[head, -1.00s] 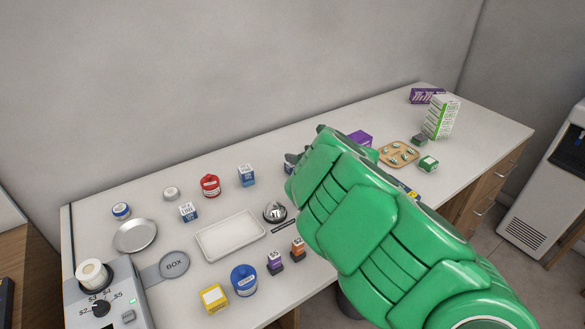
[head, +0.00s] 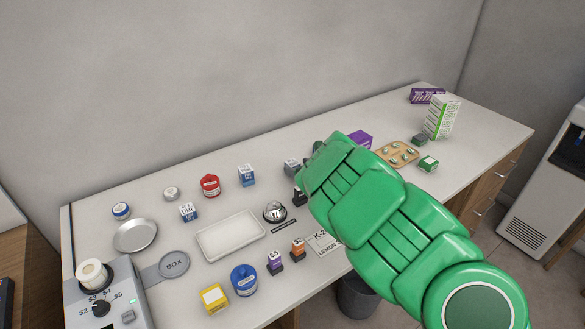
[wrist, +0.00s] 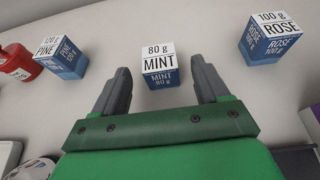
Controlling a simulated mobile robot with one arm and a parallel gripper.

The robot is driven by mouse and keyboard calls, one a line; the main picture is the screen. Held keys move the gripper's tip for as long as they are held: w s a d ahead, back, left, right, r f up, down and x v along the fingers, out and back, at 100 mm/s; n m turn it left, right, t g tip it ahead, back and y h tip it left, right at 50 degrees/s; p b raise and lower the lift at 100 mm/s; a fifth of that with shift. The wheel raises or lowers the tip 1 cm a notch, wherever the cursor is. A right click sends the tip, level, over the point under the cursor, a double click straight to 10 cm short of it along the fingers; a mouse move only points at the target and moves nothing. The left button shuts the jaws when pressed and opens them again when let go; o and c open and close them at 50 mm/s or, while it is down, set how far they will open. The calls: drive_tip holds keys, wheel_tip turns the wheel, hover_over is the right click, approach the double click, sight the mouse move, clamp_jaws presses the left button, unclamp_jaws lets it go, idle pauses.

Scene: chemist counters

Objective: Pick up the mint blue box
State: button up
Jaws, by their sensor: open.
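The mint blue box (wrist: 159,68) has a white top marked 80 g MINT and blue sides. In the wrist view it stands upright, centred ahead of and between the fingertips. My gripper (wrist: 161,72) is open and empty, with a dark finger on either side of the box's near part; contact is not visible. The arm hides most of my gripper there.
A blue PINE box (wrist: 61,57) and a red container (wrist: 18,62) stand left of the mint box. A blue ROSE box (wrist: 270,40) stands to its right. The wall is behind.

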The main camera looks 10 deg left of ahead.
sight(296, 165)
drive_tip(key=shift+x, duration=2)
drive_tip(key=shift+c, duration=0.4)
drive_tip(key=c, duration=1)
drive_tip(key=shift+r, duration=0.1)
